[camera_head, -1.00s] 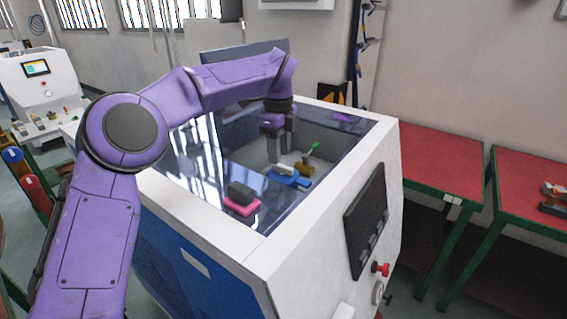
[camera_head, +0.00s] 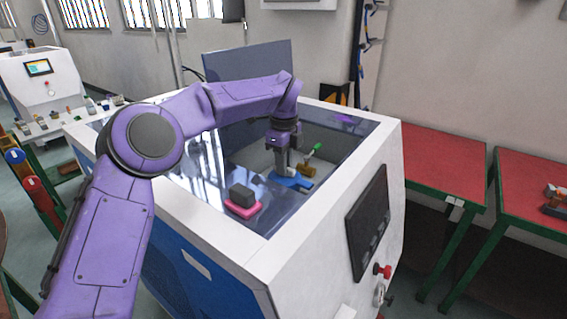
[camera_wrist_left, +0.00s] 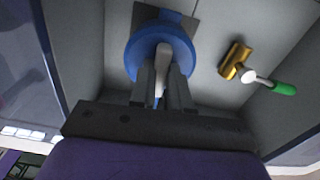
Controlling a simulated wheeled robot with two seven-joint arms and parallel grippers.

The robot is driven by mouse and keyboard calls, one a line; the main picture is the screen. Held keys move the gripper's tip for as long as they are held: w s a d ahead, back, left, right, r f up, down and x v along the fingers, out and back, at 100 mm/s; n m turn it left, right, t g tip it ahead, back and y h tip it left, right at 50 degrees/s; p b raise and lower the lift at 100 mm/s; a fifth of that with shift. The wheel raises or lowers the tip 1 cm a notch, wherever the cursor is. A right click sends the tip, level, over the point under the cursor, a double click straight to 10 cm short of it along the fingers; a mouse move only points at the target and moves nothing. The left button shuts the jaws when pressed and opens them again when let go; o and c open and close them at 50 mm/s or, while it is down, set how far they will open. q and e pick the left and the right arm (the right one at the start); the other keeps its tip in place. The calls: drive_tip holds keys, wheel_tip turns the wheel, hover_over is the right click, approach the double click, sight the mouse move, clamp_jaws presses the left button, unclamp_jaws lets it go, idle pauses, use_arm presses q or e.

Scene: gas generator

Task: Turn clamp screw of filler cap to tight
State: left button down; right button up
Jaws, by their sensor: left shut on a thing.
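The filler cap (camera_wrist_left: 131,62) is a blue round piece inside the open top of the white and blue generator. It also shows as a blue piece in the head view (camera_head: 297,184). In the wrist view a light grey clamp screw (camera_wrist_left: 163,55) stands across the cap. My left gripper (camera_wrist_left: 164,88) is shut on the clamp screw, its fingers on either side of it. In the head view my left gripper (camera_head: 287,172) reaches down onto the cap. The fingers hide part of the screw. My right gripper is not in view.
A brass valve (camera_wrist_left: 236,60) with a green-ended handle (camera_wrist_left: 283,88) sits right of the cap. A dark block on a pink base (camera_head: 243,202) stands nearer the front. The generator's white rim (camera_head: 330,190) surrounds the recess. Red tables (camera_head: 440,165) stand at the right.

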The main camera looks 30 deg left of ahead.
use_arm(q)
drive_tip(key=m+p, duration=0.1)
drive_tip(key=m, duration=0.3)
drive_tip(key=shift+r+m+p, duration=0.1)
drive_tip(key=shift+m+p, duration=0.3)
drive_tip(key=m+p, duration=0.2)
drive_tip(key=m, duration=0.2)
drive_tip(key=shift+m, duration=0.3)
drive_tip(key=m+p, duration=0.3)
drive_tip(key=m, duration=0.2)
drive_tip(key=shift+d, duration=0.1)
drive_tip(key=shift+m+p, duration=1)
drive_tip(key=shift+m, duration=1.1)
drive_tip(key=c, duration=1.1)
unclamp_jaws()
